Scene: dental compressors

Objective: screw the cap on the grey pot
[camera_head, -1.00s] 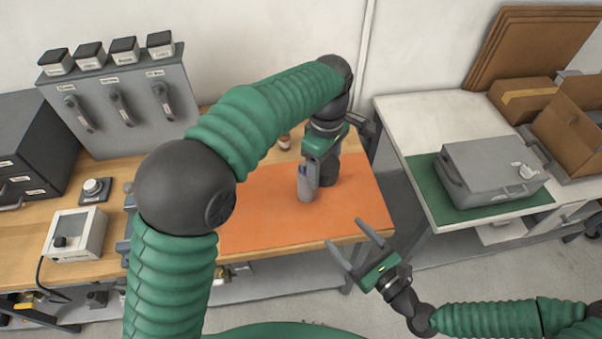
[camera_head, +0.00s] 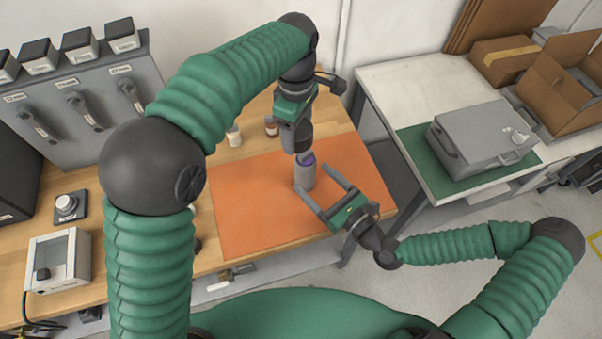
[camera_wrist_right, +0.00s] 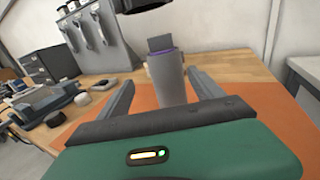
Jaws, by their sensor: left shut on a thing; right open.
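The grey pot (camera_head: 304,178) stands upright on the orange mat. A flat grey piece with purple beside it shows at its mouth, also in the right wrist view (camera_wrist_right: 160,43). My left gripper (camera_head: 297,138) is shut on a dark round piece, likely the cap (camera_head: 299,134), and holds it above the pot. In the right wrist view this cap (camera_wrist_right: 140,5) is cut off at the top, with a gap below it. My right gripper (camera_head: 313,180) is open. Its fingers point at the pot (camera_wrist_right: 170,80), one towards each side; I cannot tell whether they touch it.
Two small bottles (camera_head: 271,127) (camera_head: 234,136) stand behind the mat (camera_head: 250,205). A grey panel with handles (camera_head: 85,105) and a clear-fronted box (camera_head: 58,262) stand at left. A grey case (camera_head: 480,140) lies on the white table at right. The mat's left part is clear.

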